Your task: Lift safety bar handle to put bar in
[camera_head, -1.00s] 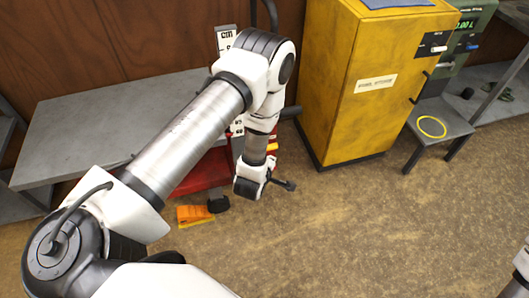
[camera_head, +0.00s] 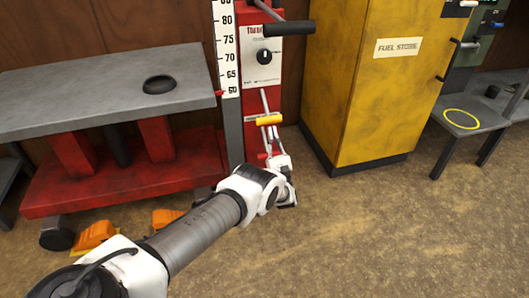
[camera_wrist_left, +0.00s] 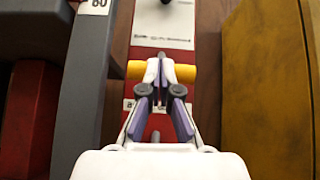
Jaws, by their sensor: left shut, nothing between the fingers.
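The yellow handle (camera_head: 270,120) sits on thin metal rods low on the front of the red lift column (camera_head: 246,130). I take it to be the safety bar handle. My left gripper (camera_head: 274,150) is just below it in the head view, pointing up at the column. In the left wrist view the gripper's fingers (camera_wrist_left: 161,66) are shut with nothing between them and overlap the middle of the yellow handle (camera_wrist_left: 187,73), whose ends show on both sides. I cannot tell whether they touch it. My right gripper is not in view.
The grey lift platform (camera_head: 90,85) on a red base is at left, with orange wedge-shaped pieces (camera_head: 95,234) on the floor. A height scale (camera_head: 226,45) and black knob (camera_head: 264,57) are above the handle. The yellow fuel cabinet (camera_head: 375,100) stands close on the right.

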